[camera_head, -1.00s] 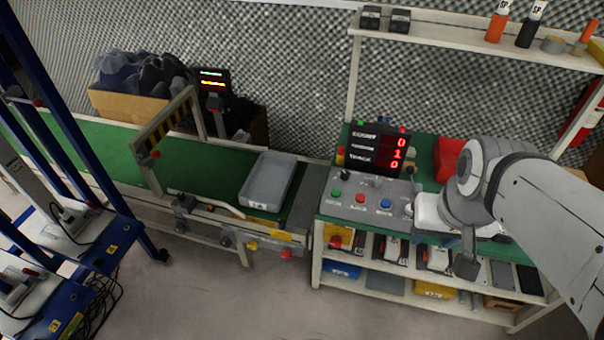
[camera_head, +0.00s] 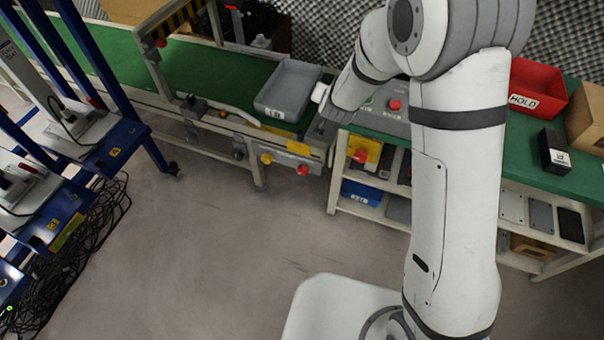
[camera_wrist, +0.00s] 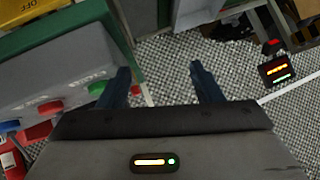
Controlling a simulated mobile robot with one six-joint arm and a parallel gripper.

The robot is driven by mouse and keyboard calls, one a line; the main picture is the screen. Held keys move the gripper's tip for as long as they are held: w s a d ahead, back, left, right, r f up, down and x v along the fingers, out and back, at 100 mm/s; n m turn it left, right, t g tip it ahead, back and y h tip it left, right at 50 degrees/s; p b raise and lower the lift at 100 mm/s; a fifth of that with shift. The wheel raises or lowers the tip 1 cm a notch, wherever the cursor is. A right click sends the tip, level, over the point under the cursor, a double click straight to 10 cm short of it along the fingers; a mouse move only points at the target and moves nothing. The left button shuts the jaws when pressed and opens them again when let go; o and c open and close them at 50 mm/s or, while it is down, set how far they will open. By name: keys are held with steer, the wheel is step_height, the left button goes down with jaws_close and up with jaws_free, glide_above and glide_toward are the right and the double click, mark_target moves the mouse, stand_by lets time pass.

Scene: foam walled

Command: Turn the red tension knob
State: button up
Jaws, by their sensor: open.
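In the head view, a red knob (camera_head: 303,170) is on the front side of the conveyor's right end, beside a yellow knob (camera_head: 266,158). Another red knob (camera_head: 360,156) sits on a yellow box at the bench's left end. I cannot tell which is the tension knob. My arm reaches over the bench's left end, with its wrist above and right of the conveyor knob; the fingertips are not clear there. In the wrist view my gripper (camera_wrist: 160,76) is open and empty, its two dark fingers apart. No tension knob is identifiable between them.
A grey bin (camera_head: 290,88) stands on the green conveyor (camera_head: 215,65). The button panel (camera_wrist: 60,75) is left of my fingers in the wrist view. A red HOLD bin (camera_head: 537,90) and black box (camera_head: 553,152) are on the bench. Floor in front is clear.

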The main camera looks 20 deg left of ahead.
steer(key=a+f+t+b, duration=0.25)
steer(key=a+f, duration=0.25)
steer(key=f, duration=0.6)
steer(key=h+b, duration=0.2)
steer(key=b, duration=0.2)
glide_above(301, 173)
step_height(301, 173, down, 10)
steer(key=f, duration=0.1)
steer(key=s+f+t+h+b, duration=0.1)
steer(key=s+f+t+b, duration=0.25)
steer(key=f, duration=0.45)
steer(key=s+f+t+h+b, duration=0.1)
steer(key=s+f+t+b, duration=0.15)
steer(key=s+f, duration=0.4)
steer(key=shift+g, duration=0.25)
steer(key=w+b, duration=0.1)
steer(key=w, duration=0.2)
steer(key=w+f, duration=0.1)
steer(key=w, duration=0.2)
steer(key=w+b, duration=0.1)
steer(key=w, duration=0.2)
steer(key=shift+d+f+b, duration=0.1)
steer(key=shift+f+b, duration=0.2)
steer(key=shift+b, duration=0.05)
steer(key=shift+c, duration=0.5)
steer(key=c, duration=0.9)
